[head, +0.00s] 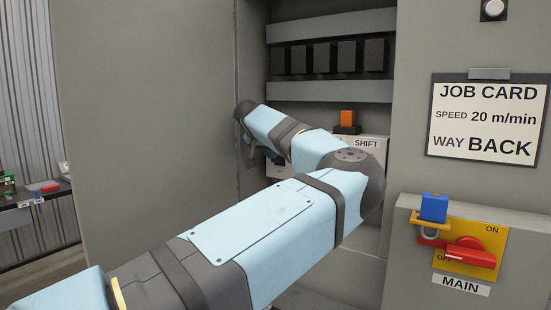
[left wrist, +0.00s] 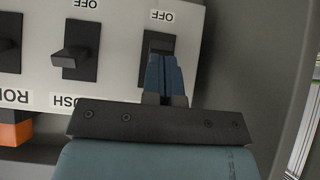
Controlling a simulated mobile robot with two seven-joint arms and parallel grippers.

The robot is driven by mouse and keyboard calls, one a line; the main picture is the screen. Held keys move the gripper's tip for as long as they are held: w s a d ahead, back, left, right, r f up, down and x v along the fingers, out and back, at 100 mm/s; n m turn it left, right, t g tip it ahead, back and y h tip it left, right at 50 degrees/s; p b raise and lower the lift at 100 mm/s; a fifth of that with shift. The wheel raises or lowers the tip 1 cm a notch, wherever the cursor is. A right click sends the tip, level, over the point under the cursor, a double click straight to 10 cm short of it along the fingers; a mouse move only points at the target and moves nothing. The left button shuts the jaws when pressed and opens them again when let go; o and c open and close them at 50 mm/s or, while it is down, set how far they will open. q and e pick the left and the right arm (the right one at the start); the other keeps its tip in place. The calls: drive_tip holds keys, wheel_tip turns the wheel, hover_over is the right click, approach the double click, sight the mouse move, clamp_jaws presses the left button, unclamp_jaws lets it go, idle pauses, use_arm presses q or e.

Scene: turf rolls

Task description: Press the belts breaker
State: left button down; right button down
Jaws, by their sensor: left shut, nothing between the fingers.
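In the left wrist view, a pale breaker panel (left wrist: 120,90) appears upside down, with several black switches marked OFF. The middle switch (left wrist: 75,55) has its lever sticking out, above a label ending in "USH". My left gripper (left wrist: 163,70) is shut and empty, its blue fingers over the right-hand switch (left wrist: 158,42). The fingers hide that switch's lever and its label, so I cannot tell whether they touch it or read "BELTS" anywhere. In the head view, the panel (head: 368,155) shows "SHIFT" and is mostly hidden behind my left arm. My right gripper is not in view.
The cabinet's grey side wall (left wrist: 240,70) stands close right of the gripper. An orange block (head: 346,118) sits above the panel. At right are a job card (head: 487,120) and a red MAIN switch (head: 470,252) with a blue padlock (head: 433,208).

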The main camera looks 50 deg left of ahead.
use_arm(q)
drive_tip(key=shift+r, duration=0.1)
drive_tip(key=shift+a, duration=0.15)
drive_tip(key=shift+w+a+r+p, duration=0.1)
drive_tip(key=shift+w+r+p, duration=0.25)
drive_tip(key=shift+w+p, duration=0.35)
